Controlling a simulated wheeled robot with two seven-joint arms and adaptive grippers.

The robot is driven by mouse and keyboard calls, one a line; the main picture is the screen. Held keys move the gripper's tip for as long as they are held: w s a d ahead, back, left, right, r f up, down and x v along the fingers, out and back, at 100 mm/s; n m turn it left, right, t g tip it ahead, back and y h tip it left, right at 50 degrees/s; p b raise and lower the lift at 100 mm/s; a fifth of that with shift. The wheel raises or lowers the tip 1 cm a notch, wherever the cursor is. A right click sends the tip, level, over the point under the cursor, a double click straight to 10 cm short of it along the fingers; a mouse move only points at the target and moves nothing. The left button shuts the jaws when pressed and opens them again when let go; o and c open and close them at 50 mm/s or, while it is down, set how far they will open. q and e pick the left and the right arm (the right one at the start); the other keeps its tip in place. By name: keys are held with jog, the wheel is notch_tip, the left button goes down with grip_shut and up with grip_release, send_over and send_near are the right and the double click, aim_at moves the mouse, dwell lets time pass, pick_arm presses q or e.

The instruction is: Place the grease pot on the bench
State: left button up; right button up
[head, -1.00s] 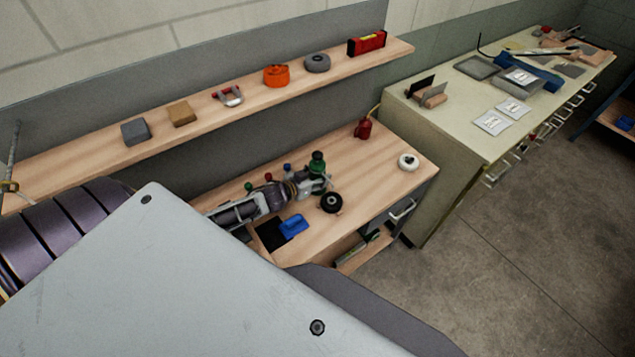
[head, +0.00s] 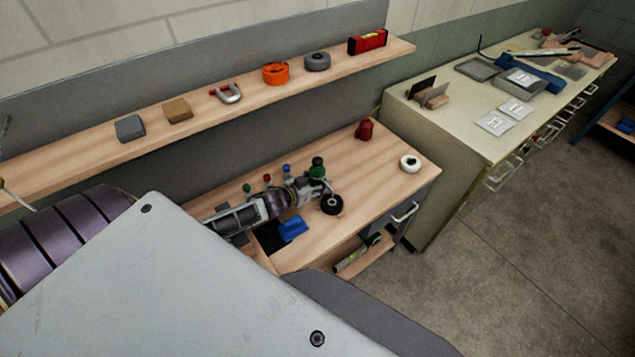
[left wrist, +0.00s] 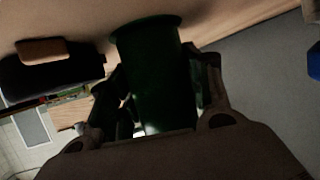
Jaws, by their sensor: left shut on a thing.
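The dark green grease pot (head: 317,168) is in my left gripper (head: 316,184) over the wooden bench (head: 385,185). In the left wrist view the green pot (left wrist: 155,75) fills the middle, with a finger of the left gripper (left wrist: 160,95) on each side. The gripper is shut on it. The pot's wider end is close to the wooden surface in that view; I cannot tell whether it touches. My right gripper is not in view.
Near the held pot are a black round roll (head: 332,204) and a blue block (head: 293,228). A red can (head: 365,130) and a white roll (head: 410,163) stand farther back and right. Small coloured-topped items stand behind my arm. Bare wood lies between the pot and the white roll.

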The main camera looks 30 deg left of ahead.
pick_arm(q)
jog(key=o, duration=1.4)
jog(key=shift+f, duration=0.1)
jog(key=shift+s, duration=0.1)
jog(key=shift+v, duration=5.95)
jog(key=shift+d, duration=0.1)
